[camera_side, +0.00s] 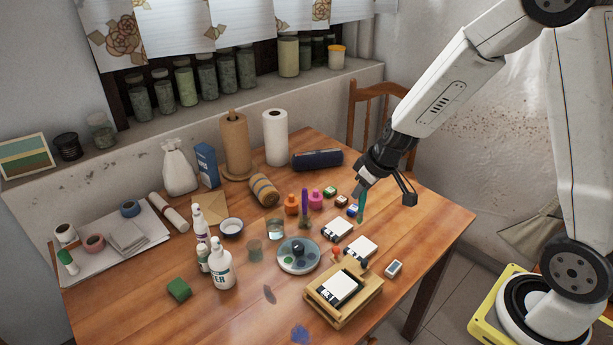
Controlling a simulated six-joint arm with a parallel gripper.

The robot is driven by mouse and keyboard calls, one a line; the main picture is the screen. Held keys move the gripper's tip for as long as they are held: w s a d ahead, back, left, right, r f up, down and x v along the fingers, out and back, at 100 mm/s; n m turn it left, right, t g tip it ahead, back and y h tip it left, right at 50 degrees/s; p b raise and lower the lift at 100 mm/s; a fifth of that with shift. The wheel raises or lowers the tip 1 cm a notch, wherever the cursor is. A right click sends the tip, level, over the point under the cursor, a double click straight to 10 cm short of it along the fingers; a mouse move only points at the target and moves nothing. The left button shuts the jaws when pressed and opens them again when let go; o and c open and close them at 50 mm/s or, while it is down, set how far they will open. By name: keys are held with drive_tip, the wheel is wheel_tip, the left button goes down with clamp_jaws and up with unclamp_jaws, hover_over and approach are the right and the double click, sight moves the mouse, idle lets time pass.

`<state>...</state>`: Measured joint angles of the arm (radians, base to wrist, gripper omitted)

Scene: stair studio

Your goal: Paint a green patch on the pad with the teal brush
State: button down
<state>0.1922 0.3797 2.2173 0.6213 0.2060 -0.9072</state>
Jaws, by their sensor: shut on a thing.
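My gripper (364,187) is shut on the teal brush (362,206), which hangs roughly upright below the jaws over the right part of the table. The brush tip is small, and I cannot tell whether it carries paint. A round palette (290,262) with dark green and blue-grey wells lies left of and nearer than the brush. A white pad (339,288) lies on a wooden stand (350,311) at the front right. No green patch is clear on it at this size. Two other white pads (337,230) lie between the brush and the stand.
A purple brush (305,203), orange bottle (291,205) and pink bottle (315,198) stand left of my gripper. A glass jar (275,229) stands behind the palette. White bottles (221,268) and a green sponge (179,289) are at left. The table's right side (432,222) is clear.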

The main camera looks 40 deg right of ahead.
drive_tip(key=shift+s+d+r+m+h, duration=0.3)
drive_tip(key=shift+s+d+m, duration=0.3)
drive_tip(key=shift+s+m, duration=0.15)
drive_tip(key=shift+f, duration=0.1)
drive_tip(key=shift+a+n, duration=0.2)
drive_tip(key=shift+n, duration=0.05)
